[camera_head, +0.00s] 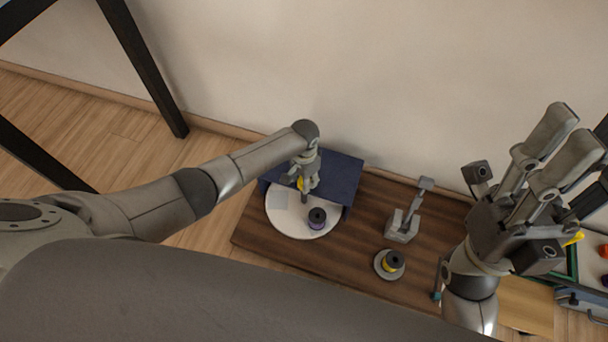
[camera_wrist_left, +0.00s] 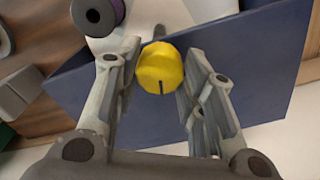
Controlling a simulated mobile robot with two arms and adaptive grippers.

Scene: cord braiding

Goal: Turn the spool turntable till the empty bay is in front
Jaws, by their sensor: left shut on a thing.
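The turntable is a white disc (camera_head: 288,223) on the brown table, with its back part under a dark blue cover (camera_head: 343,172). A dark spool with purple (camera_head: 317,217) stands on the disc's front right; it also shows at the top of the left wrist view (camera_wrist_left: 98,14). A pale grey square patch (camera_head: 280,200) lies at the disc's left. My left gripper (camera_head: 304,190) is over the disc, shut on a yellow knob (camera_wrist_left: 160,68), which sits between its fingers. My right gripper (camera_head: 560,145) is raised at the right, fingers apart and empty, away from the turntable.
A green-edged tray lies at far right, partly behind my right arm. A wall (camera_head: 350,70) is behind.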

